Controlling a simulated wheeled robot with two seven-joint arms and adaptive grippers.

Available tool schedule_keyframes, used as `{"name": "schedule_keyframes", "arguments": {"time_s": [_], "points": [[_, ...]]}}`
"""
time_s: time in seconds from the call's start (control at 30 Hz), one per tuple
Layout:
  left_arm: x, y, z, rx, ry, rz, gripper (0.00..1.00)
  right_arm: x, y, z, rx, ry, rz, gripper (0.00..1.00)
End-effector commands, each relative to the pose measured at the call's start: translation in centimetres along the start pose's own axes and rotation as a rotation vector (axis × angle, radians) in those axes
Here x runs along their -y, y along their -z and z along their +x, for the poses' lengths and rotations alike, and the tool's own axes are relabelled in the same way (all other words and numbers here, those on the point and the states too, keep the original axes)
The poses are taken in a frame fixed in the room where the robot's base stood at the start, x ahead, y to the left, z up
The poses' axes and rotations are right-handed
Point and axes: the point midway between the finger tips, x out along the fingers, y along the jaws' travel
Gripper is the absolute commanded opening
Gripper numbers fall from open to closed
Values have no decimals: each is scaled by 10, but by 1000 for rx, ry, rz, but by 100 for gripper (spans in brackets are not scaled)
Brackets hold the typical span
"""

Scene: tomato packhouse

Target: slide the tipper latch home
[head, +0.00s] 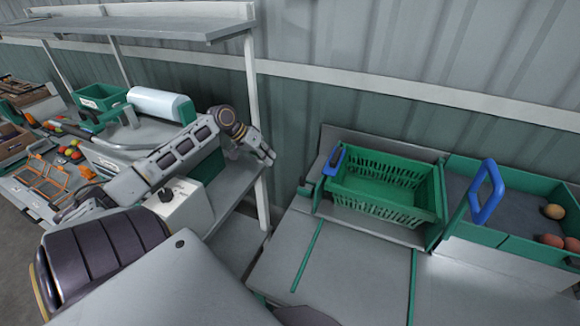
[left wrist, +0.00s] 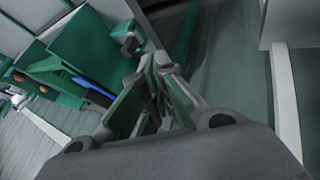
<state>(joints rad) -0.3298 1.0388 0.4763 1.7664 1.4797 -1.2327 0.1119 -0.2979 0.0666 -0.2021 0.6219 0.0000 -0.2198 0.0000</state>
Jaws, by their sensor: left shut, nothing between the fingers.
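The tipper, a grey platform with green edges (head: 322,207), stands right of centre in the head view and carries a green slatted crate (head: 385,212). A small green bracket (head: 305,190) sits at its left edge; I cannot tell for sure whether it is the latch. A similar small green bracket (left wrist: 127,40) shows beyond the fingertips in the left wrist view. My left gripper (head: 268,157) is shut and empty, left of the tipper and apart from it, near a shelf post. Its fingers (left wrist: 157,85) meet in the left wrist view. My right gripper is not in view.
A grey shelf post (head: 253,100) stands close behind my left gripper. A blue handle (head: 487,192) stands upright by a green-edged tray (head: 462,160) with several round fruits at right. A white box with a black knob (head: 180,205) lies under my left arm. The grey front surface (head: 345,270) is clear.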

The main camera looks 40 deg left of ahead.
Motion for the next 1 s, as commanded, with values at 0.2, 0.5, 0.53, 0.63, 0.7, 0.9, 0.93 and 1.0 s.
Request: {"name": "schedule_keyframes", "arguments": {"time_s": [0.2, 0.5, 0.53, 0.63, 0.7, 0.9, 0.93, 1.0], "points": [[-6, 1, -3, 4, -8, 8, 0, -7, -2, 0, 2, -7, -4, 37], [-6, 1, -3, 3, -7, 8, 0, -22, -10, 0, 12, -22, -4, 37], [-6, 1, -3, 3, -7, 8, 0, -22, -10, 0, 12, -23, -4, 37], [-6, 1, -1, 4, -7, 8, 0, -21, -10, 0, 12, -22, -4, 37], [-6, 1, 1, 4, -7, 8, 0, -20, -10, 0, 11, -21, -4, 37], [-6, 2, 11, 3, -8, 8, 0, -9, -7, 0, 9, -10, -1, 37], [-6, 2, 14, 4, -7, 8, 0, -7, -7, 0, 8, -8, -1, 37], [-6, 2, 19, 3, -7, 9, 0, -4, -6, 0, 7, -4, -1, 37]]}}
